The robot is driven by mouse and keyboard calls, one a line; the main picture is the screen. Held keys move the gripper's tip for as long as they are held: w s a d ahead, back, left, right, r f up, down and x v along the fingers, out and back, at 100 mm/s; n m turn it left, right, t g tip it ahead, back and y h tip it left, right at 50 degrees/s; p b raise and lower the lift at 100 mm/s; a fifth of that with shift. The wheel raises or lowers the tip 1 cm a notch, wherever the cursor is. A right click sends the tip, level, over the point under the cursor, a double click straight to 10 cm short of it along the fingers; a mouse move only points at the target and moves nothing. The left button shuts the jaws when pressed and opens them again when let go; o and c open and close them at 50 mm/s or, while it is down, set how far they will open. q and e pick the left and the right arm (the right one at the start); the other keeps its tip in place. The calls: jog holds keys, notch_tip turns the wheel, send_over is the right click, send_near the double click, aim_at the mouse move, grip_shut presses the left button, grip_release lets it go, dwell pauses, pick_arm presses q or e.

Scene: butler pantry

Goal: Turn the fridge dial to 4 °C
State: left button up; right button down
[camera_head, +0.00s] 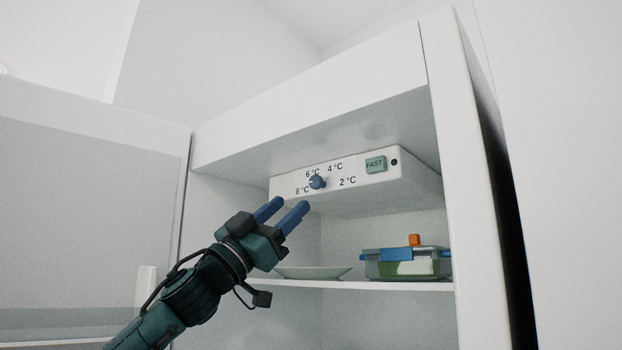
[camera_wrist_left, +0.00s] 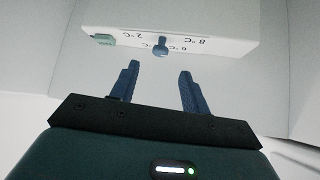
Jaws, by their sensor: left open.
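The fridge dial (camera_head: 317,182) is a small blue knob on the front of a white control box (camera_head: 410,185) under the fridge ceiling. Around it are the marks 8, 6, 4 and 2 °C. I cannot tell for sure which mark it points at. My left gripper (camera_head: 288,207) has blue fingers, open and empty, below and left of the dial and apart from it. In the left wrist view the dial (camera_wrist_left: 161,46) shows upside down beyond the gap between the open fingers (camera_wrist_left: 158,80). My right gripper is not in view.
A green FAST button (camera_head: 376,164) and a dark round spot sit right of the dial. Below, a shelf (camera_head: 350,285) holds a plate (camera_head: 312,272) and a lidded food box (camera_head: 405,264) with an orange item on top. The open fridge door (camera_head: 90,210) stands at left.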

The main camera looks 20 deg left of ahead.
aim_at(313, 184)
pick_arm(q)
jog(key=p+x, duration=0.2)
jog(key=x, duration=0.5)
jog(key=shift+w+d+r, duration=0.15)
jog(key=shift+w+r, duration=0.05)
jog(key=shift+w, duration=0.1)
jog(key=shift+c, duration=0.3)
jog(key=c, duration=0.9)
